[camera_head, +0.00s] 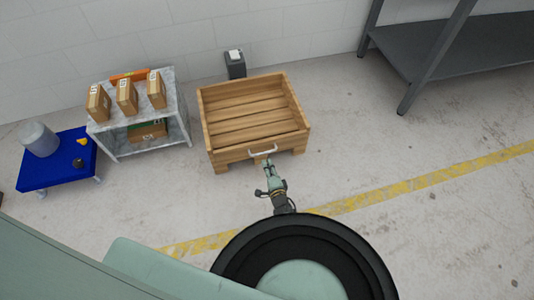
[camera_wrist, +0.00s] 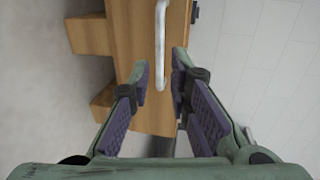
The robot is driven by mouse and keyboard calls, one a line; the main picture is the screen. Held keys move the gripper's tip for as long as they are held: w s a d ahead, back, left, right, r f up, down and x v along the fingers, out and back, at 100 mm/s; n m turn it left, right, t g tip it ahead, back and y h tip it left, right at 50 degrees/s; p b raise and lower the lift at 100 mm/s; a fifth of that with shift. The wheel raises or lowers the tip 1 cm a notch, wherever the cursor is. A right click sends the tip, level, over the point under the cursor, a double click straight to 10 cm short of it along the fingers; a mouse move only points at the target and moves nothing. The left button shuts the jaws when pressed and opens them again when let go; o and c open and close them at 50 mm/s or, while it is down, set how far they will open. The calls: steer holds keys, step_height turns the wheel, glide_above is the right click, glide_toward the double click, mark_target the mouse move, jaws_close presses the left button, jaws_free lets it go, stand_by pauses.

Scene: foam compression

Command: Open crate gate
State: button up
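The wooden crate (camera_head: 222,90) stands on the floor at the middle of the head view, empty inside with a slatted floor. Its gate is the near wooden side (camera_wrist: 122,32), which stands upright and closed. A pale metal handle (camera_head: 263,153) is fixed on the gate; in the wrist view the handle (camera_wrist: 161,40) runs upright at the top middle. My gripper (camera_wrist: 160,75) is open, its two fingers apart, with the lower end of the handle between the fingertips. I cannot tell whether either finger touches it.
A marble-topped table (camera_head: 139,98) with cardboard boxes and a blue cart (camera_head: 50,178) stand left of the crate. A dark bin (camera_head: 235,70) is behind it. A grey metal shelf (camera_head: 410,48) stands at the right. The floor right of the crate is clear.

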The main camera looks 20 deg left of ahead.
mark_target(263, 153)
steer(key=shift+b+x, duration=2.7)
steer(key=shift+x, duration=1.6)
steer(key=shift+c, duration=0.4)
jaws_close()
